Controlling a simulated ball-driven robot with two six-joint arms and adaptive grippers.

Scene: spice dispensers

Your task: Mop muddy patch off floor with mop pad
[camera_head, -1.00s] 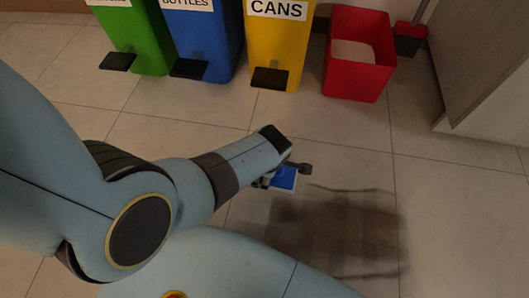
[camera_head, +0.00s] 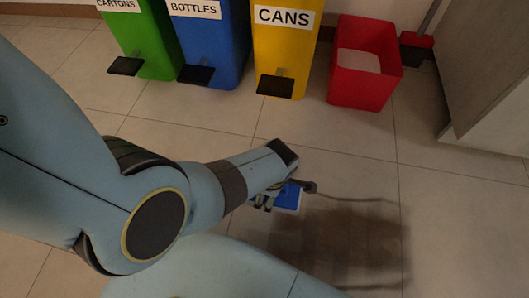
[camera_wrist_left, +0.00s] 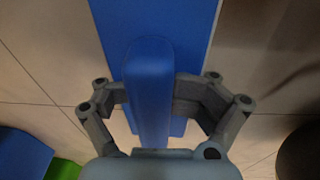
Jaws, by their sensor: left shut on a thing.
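The mop pad is a flat blue block with a raised blue grip bar; a corner of it (camera_head: 290,197) shows beneath my left gripper (camera_head: 273,196) in the head view. In the left wrist view my left gripper (camera_wrist_left: 155,108) is shut on the upright blue bar of the mop pad (camera_wrist_left: 195,28). The muddy patch (camera_head: 345,240) is a dark brown, streaky area on the tiles, just right of and below the pad. Whether the pad touches the floor cannot be told. My right gripper is out of view.
Green (camera_head: 143,45), blue (camera_head: 211,45) and yellow (camera_head: 286,50) pedal bins stand along the back. A red open bin (camera_head: 362,85) stands right of them, near a red dustpan (camera_head: 416,42). A grey cabinet (camera_head: 490,80) borders the right. Tiles between bins and patch are clear.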

